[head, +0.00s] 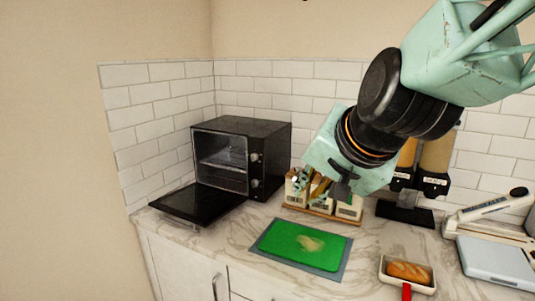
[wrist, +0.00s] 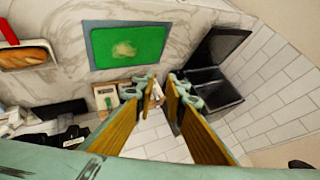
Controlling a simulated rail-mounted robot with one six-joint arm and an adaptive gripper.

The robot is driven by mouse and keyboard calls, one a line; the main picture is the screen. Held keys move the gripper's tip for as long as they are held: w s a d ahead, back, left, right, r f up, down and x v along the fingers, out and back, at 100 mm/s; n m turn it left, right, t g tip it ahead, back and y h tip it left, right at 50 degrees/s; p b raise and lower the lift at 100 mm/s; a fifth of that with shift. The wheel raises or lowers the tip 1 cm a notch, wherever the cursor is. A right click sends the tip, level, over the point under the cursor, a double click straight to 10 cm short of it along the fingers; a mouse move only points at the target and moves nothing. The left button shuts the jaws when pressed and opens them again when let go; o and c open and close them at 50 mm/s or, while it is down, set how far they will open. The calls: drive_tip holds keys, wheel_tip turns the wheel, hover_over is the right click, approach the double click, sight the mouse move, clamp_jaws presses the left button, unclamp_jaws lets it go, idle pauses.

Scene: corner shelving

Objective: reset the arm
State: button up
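My gripper (head: 312,188) hangs in front of the small boxes on the counter in the head view. In the wrist view my gripper (wrist: 161,88) shows two yellow-padded fingers standing apart with a gap between them. It is open, and nothing is held between the fingers. My arm comes in from the upper right of the head view and partly hides the boxes and the wall behind.
A black oven (head: 240,155) stands in the corner, its door (head: 198,203) hanging open. A green board (head: 303,246) lies on the counter. A bread loaf (head: 408,271) sits in a tray. Dispensers (head: 433,160), a slicer (head: 495,204) and wooden-based boxes (head: 347,208) stand nearby.

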drive_tip(key=s+d+f+n+g, duration=0.1)
drive_tip(key=s+d, duration=0.3)
drive_tip(key=s, duration=0.6)
drive_tip(key=s+d+f+n+g+h, duration=0.1)
drive_tip(key=s+d+n+g, duration=0.1)
drive_tip(key=s, duration=0.7)
drive_tip(key=s+d+f+n+g+h, duration=0.1)
drive_tip(key=s+d, duration=0.4)
drive_tip(key=s, duration=0.5)
drive_tip(key=shift+s+d+f+n+g+b, duration=0.35)
drive_tip(key=shift+f+n+b, duration=0.1)
drive_tip(key=shift+n, duration=0.25)
drive_tip(key=shift+d, duration=0.15)
